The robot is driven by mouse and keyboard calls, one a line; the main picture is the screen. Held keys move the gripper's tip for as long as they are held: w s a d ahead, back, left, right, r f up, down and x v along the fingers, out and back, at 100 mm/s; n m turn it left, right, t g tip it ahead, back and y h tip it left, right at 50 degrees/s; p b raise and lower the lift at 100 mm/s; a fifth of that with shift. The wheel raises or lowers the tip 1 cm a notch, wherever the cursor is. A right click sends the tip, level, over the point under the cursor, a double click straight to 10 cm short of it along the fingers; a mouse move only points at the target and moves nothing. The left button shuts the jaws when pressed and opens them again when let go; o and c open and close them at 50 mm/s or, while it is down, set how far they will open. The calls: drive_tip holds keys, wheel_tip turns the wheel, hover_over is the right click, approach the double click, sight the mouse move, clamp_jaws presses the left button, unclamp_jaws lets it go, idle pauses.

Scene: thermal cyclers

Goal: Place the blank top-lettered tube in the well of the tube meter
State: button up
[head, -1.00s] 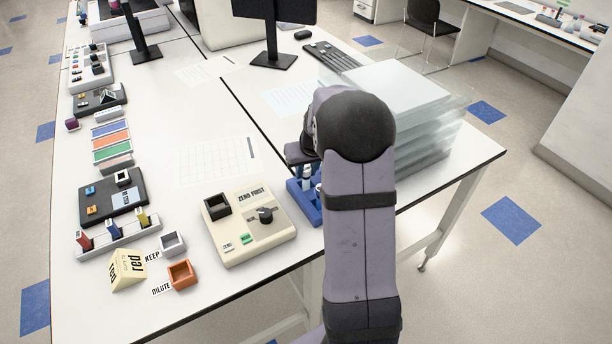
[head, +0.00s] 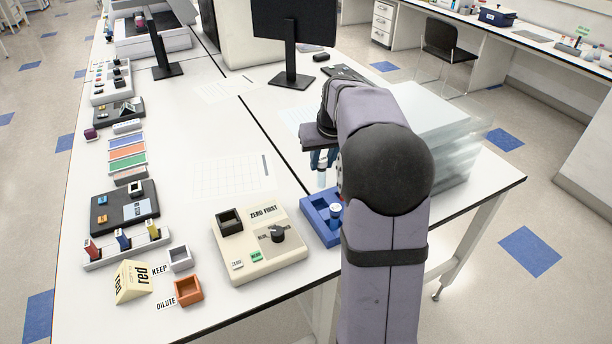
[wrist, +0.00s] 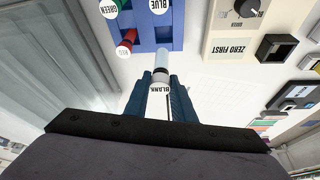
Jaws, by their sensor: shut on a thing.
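My gripper (wrist: 160,82) is shut on the blank tube (wrist: 161,60), a pale tube whose white top reads BLANK. In the head view my gripper (head: 322,160) holds the tube (head: 321,180) roughly upright above the table, near the blue rack (head: 312,212). The tube meter (head: 262,258) is a cream box marked ZERO FIRST, with a dark square well (head: 229,222) at its back left and a knob (head: 278,234). The well looks empty and lies left of my gripper. The meter also shows in the wrist view (wrist: 232,46).
The blue rack holds other tubes lettered GREEN (wrist: 109,8), BLUE (wrist: 160,5) and RED (wrist: 123,50). Clear stacked boxes (head: 440,130) stand right of my arm. KEEP (head: 180,258) and DILUTE (head: 188,291) holders sit left of the meter. A paper grid (head: 232,176) lies flat behind it.

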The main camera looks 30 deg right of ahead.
drive_tip(key=shift+w+a+r+n+y+b, duration=0.5)
drive_tip(key=shift+w+a+r+n, duration=0.4)
drive_tip(key=shift+a, duration=5.5)
drive_tip(key=shift+w+a+r+n+y+b, duration=0.5)
drive_tip(key=shift+a+r+n, duration=0.7)
drive_tip(key=shift+a, duration=5.15)
drive_tip(key=shift+f+p, duration=1)
drive_tip(key=shift+f, duration=4.25)
drive_tip(key=shift+f, duration=0.1)
drive_tip(key=shift+w+f, duration=0.1)
drive_tip(key=shift+f, duration=0.05)
drive_tip(key=o, duration=1.1)
drive_tip(key=shift+c, duration=0.2)
